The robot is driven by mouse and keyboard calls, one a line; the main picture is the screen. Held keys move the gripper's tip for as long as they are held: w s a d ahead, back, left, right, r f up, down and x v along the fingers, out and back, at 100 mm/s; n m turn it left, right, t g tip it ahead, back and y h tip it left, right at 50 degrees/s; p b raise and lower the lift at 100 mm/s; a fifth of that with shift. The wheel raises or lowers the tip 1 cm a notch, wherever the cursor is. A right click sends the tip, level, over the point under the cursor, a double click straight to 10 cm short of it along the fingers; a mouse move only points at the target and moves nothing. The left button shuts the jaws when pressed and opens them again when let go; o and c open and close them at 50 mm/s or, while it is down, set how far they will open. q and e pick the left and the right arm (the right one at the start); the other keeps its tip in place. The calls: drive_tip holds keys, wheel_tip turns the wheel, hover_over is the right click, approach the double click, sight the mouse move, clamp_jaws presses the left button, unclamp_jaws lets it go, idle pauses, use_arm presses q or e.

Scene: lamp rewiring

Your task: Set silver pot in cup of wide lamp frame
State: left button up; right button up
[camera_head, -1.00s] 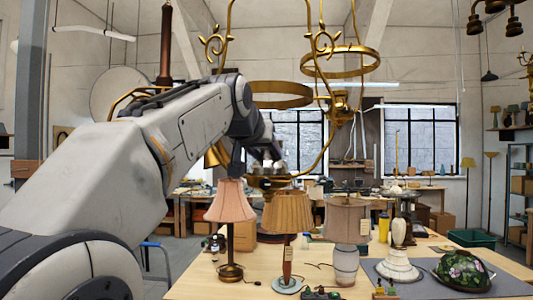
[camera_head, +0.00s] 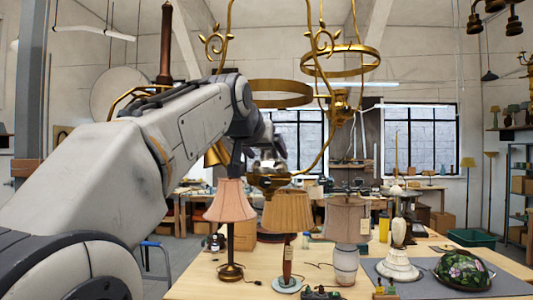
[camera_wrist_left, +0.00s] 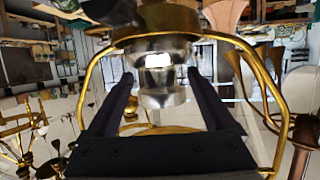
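The silver pot (camera_wrist_left: 163,88) is between the two dark fingers of my left gripper (camera_wrist_left: 160,76) in the left wrist view, with a visible gap on each side. Its wider end meets the brass cup (camera_wrist_left: 153,22) of the lamp frame. How deeply it sits there is hard to tell. In the head view the left gripper (camera_head: 272,148) is at the brass wide lamp frame (camera_head: 279,87), whose low cup (camera_head: 268,181) is under the pot (camera_head: 268,163). My arm hides part of the frame. My right gripper is not in view.
Curved brass bars (camera_wrist_left: 268,85) of the frame pass on both sides of the gripper in the left wrist view. Below, a workbench (camera_head: 205,282) holds a pink-shaded lamp (camera_head: 230,202), a pleated-shade lamp (camera_head: 288,211) and other lamps. A second brass ring (camera_head: 340,60) hangs to the right.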

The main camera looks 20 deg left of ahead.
use_arm(q)
drive_tip(key=shift+s, duration=0.25)
drive_tip(key=b+v, duration=0.3)
drive_tip(key=v, duration=0.7)
drive_tip(key=shift+r, duration=0.1)
drive_tip(key=p+x, duration=0.3)
drive_tip(key=x, duration=0.7)
drive_tip(key=shift+w, duration=0.3)
drive_tip(key=shift+r, duration=0.1)
